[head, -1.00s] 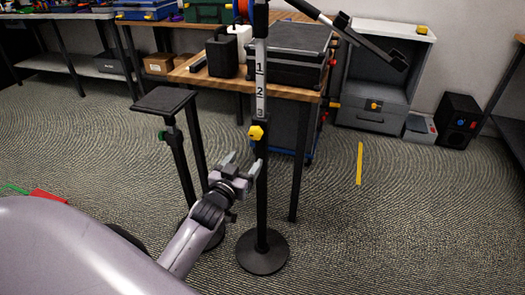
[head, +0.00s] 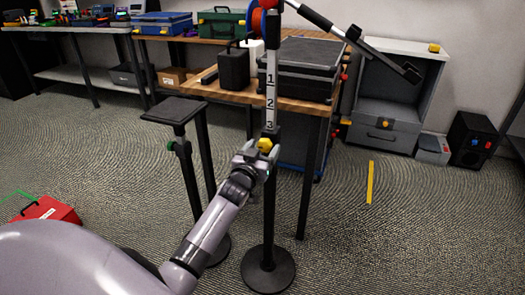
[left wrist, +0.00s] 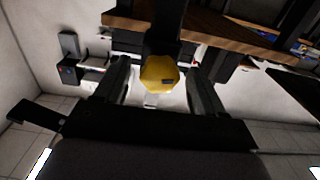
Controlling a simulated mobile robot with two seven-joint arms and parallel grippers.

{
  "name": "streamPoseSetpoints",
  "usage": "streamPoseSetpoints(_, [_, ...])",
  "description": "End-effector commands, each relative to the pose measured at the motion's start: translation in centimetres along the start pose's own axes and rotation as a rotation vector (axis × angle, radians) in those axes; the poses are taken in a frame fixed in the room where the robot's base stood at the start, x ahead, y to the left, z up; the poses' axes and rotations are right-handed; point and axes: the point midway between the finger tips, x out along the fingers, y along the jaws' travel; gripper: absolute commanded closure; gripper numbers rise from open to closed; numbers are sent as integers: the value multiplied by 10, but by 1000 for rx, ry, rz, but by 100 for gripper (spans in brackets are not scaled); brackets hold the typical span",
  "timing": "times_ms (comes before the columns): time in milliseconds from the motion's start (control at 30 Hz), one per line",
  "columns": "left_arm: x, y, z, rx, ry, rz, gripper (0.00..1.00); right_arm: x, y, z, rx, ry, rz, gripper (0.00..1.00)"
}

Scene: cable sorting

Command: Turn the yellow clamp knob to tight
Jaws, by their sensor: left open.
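The yellow clamp knob (head: 265,145) sits on the black upright pole (head: 268,215), just below the white numbered scale (head: 271,88). My left gripper (head: 262,151) is at the knob in the head view, with its fingers around or just in front of it. In the left wrist view the knob (left wrist: 159,74) shows as a yellow faceted piece between the two dark fingertips (left wrist: 160,82). The fingers are open, with a gap visible on each side of the knob. My right gripper is in neither view.
A wooden table (head: 225,91) with black cases (head: 295,68) stands behind the pole. A small black-topped stand (head: 174,110) is left of the pole. The pole's round base (head: 268,270) rests on the carpet. A yellow strip (head: 370,182) lies on open floor at right.

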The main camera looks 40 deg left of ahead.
Motion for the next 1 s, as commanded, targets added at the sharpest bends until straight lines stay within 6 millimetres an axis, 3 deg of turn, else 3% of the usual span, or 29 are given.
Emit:
streamPoseSetpoints(233, [0, 0, 0, 1, 0, 0, 34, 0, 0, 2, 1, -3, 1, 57])
streamPoseSetpoints(400, [0, 0, 0, 1, 0, 0, 87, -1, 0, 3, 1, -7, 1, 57])
streamPoseSetpoints(767, [0, 0, 0, 44, 0, 0, 86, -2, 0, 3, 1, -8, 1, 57])
streamPoseSetpoints(1000, [0, 0, 0, 186, 0, 0, 86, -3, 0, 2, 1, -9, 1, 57])
